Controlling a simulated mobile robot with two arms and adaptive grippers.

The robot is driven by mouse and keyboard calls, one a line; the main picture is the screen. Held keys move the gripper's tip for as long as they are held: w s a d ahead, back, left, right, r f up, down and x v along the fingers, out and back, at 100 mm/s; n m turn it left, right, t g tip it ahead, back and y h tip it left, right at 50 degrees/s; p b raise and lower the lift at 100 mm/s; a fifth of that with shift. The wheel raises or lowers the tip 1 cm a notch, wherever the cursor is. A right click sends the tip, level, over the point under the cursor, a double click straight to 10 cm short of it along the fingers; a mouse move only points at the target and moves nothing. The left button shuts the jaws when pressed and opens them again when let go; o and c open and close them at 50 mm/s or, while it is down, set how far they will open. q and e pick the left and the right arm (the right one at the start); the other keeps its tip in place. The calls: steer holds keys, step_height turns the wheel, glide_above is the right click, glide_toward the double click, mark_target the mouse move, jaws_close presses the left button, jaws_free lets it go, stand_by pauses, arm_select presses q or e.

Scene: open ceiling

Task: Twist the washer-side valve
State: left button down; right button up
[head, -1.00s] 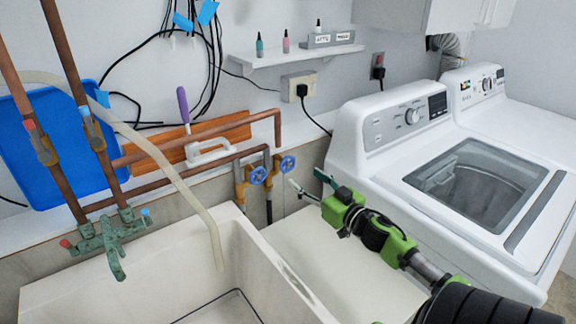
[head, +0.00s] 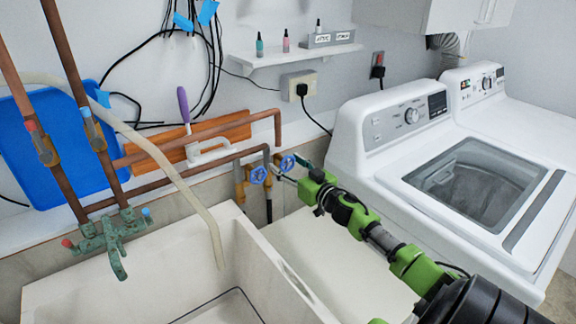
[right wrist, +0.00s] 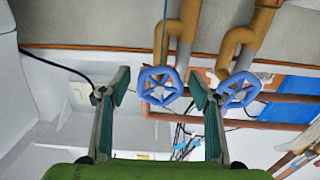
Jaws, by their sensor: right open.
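Two blue handwheel valves sit on pipes behind the sink. The washer-side valve (head: 287,163) is the right one in the head view; the other valve (head: 258,175) is left of it. My right gripper (head: 297,171) is open and empty, its fingers pointing at the washer-side valve. In the right wrist view, the washer-side valve (right wrist: 160,86) shows between the two spread fingers of my right gripper (right wrist: 156,89), seemingly just beyond the tips; contact cannot be told. The other valve (right wrist: 238,90) shows outside the right finger. My left gripper is not in view.
The washer (head: 370,140) stands close to the right of my gripper. The sink (head: 235,240) lies in front left, with a green faucet (head: 113,240). Copper pipes (head: 190,178) run left of the valves, and a pale hose (head: 183,185) hangs over the sink.

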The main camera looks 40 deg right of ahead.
steer(key=c, duration=1.1)
steer(key=shift+n, duration=0.4)
steer(key=n, duration=0.2)
steer(key=shift+d+n, duration=0.1)
steer(key=shift+n, duration=0.3)
steer(key=n, duration=0.4)
steer(key=shift+n, duration=0.3)
steer(key=n+b, duration=0.1)
steer(key=n, duration=0.5)
steer(key=shift+d+r, duration=0.1)
steer(key=n+b, duration=0.1)
steer(key=n, duration=0.5)
steer(key=shift+n, duration=0.3)
